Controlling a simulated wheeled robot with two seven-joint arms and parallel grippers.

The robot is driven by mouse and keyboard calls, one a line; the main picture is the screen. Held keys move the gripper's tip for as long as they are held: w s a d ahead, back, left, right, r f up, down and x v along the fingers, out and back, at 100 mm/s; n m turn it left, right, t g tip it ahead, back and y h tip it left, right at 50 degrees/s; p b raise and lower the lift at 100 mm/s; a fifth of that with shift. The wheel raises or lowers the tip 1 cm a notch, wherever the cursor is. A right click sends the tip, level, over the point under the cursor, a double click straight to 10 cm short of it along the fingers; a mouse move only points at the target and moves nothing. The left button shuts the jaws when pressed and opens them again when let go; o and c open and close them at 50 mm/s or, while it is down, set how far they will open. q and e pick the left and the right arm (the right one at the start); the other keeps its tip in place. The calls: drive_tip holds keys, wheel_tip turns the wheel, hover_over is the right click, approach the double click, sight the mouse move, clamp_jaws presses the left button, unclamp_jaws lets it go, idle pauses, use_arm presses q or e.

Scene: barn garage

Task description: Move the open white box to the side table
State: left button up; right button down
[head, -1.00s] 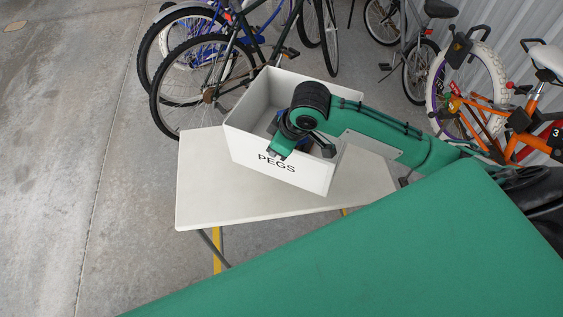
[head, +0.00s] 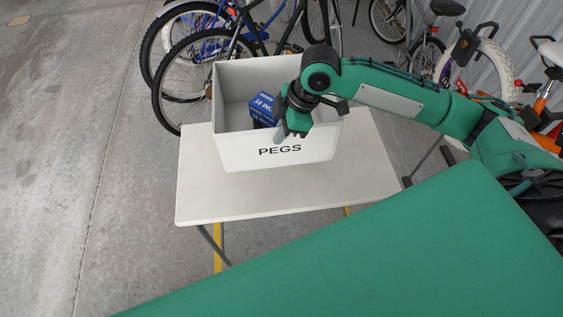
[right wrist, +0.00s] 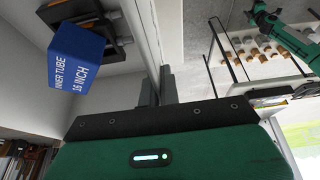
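The open white box (head: 240,152), marked PEGS on its front, is over the white side table (head: 205,206), upright and roughly square to it. I cannot tell whether its base rests fully on the top. My right gripper (head: 284,134) is at the box's front rim. In the right wrist view its two fingers (right wrist: 159,88) stand close together with the thin box wall (right wrist: 160,25) between them. A blue inner tube carton (head: 262,106) is inside the box, with dark items beside it. A green arm, apparently my left, shows small in the right wrist view; its gripper (right wrist: 256,12) is unclear.
A green surface (head: 370,255) fills the near foreground. Bicycles (head: 195,75) stand close behind the side table, and an orange bicycle (head: 545,95) is at the right. The concrete floor (head: 70,150) at the left is clear.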

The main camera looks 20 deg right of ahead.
sight(299, 140)
wheel_tip(299, 140, down, 15)
drive_tip(key=shift+r+p, duration=0.1)
drive_tip(key=shift+p, duration=1)
drive_tip(key=c, duration=2.1)
unclamp_jaws()
drive_tip(key=o, duration=0.4)
drive_tip(key=shift+c, duration=0.2)
drive_tip(key=shift+o, duration=0.5)
drive_tip(key=b+v, duration=0.2)
drive_tip(key=v, duration=1)
drive_tip(key=shift+s, duration=0.1)
